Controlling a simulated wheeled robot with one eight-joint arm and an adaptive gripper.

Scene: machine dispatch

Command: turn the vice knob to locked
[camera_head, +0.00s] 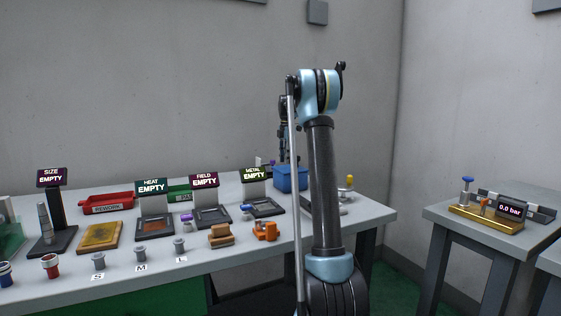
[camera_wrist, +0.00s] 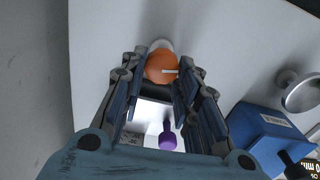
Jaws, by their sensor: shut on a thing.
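My gripper is shut on the knob, with a finger on each side. A pale metal body (camera_wrist: 150,115) with a purple-headed lever (camera_wrist: 167,136) shows below the knob, between the fingers. In the head view, my gripper (camera_head: 284,150) is at the back of the table by the blue box, small and partly hidden by my arm. The orange knob cannot be made out there.
A blue box (camera_head: 291,178) stands close by; it also shows right of my fingers in the wrist view (camera_wrist: 262,138). A grey round-topped part (camera_wrist: 300,92) is beyond it. Labelled trays, including the metal tray (camera_head: 278,211), stand nearby. The wall is close behind the table.

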